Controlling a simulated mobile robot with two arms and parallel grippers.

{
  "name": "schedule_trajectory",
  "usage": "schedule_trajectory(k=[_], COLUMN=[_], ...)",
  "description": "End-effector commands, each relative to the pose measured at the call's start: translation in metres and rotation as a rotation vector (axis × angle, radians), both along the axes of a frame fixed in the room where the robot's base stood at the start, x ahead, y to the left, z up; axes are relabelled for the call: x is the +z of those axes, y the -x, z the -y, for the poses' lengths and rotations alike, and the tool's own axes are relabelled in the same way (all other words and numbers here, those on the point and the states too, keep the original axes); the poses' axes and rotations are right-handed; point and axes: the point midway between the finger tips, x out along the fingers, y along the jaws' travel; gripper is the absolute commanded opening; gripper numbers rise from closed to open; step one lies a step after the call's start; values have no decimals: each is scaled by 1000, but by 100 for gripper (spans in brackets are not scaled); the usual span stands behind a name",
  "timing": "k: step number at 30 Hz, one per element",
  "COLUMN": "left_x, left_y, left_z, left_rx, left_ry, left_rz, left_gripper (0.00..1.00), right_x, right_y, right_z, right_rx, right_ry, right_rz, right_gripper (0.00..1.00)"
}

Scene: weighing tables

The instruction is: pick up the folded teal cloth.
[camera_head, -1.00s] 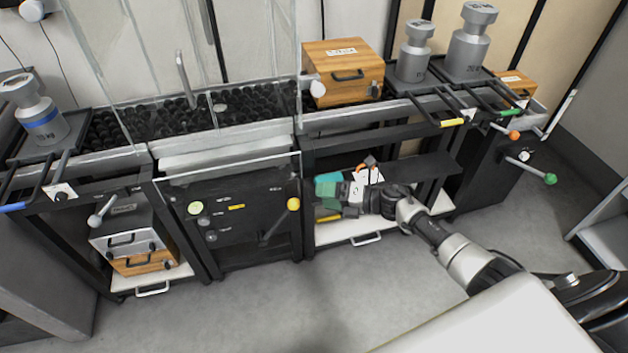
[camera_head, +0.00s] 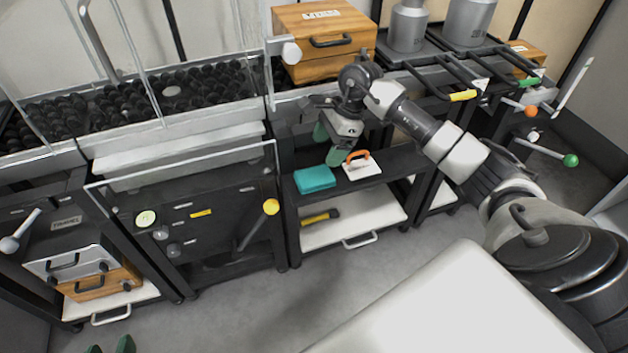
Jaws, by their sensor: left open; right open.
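The folded teal cloth (camera_head: 315,179) lies on the dark middle shelf (camera_head: 398,161) of the centre stand, near its left front edge, and shows fully. My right gripper (camera_head: 328,145) reaches in from the right. Its green-tipped fingers are apart with nothing between them, and in the picture they are just above the cloth, not touching it. My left gripper (camera_head: 109,347) shows only as two green fingertips at the bottom left edge, apart and far from the cloth; the rest of it is out of view.
A white block with an orange handle (camera_head: 360,164) sits right of the cloth. A yellow-and-black tool (camera_head: 320,217) lies on the white lower drawer (camera_head: 358,222). A wooden box (camera_head: 325,42) stands above, behind my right gripper. The grey floor in front is clear.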

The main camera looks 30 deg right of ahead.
Motion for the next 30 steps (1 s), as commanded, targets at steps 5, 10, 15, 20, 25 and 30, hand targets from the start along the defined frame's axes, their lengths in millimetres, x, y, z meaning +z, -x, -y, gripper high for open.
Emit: schedule_trajectory(k=[5, 10, 15, 20, 25, 30], left_x=[11, 17, 35, 50, 56, 56], left_y=[-10, -15, -25, -29, -29, -29], left_z=[5, 8, 13, 17, 18, 18], left_rx=[-8, -12, -22, -29, -31, -31], left_ry=[26, 41, 78, 106, 114, 113], left_rz=[107, 170, 326, 437, 468, 466], left_gripper=[43, 43, 43, 43, 43, 43], right_x=[-20, -33, -61, -77, -80, -80], right_y=[-1, -2, -4, -6, -7, -7], right_z=[-4, -9, -20, -27, -28, -28], right_rx=[-1, -1, -1, -2, -2, -2], right_ry=[-2, -4, -4, -3, -2, -1], right_rz=[-1, -2, -3, 0, 1, 0], right_gripper=[76, 76, 76, 76, 76, 76])
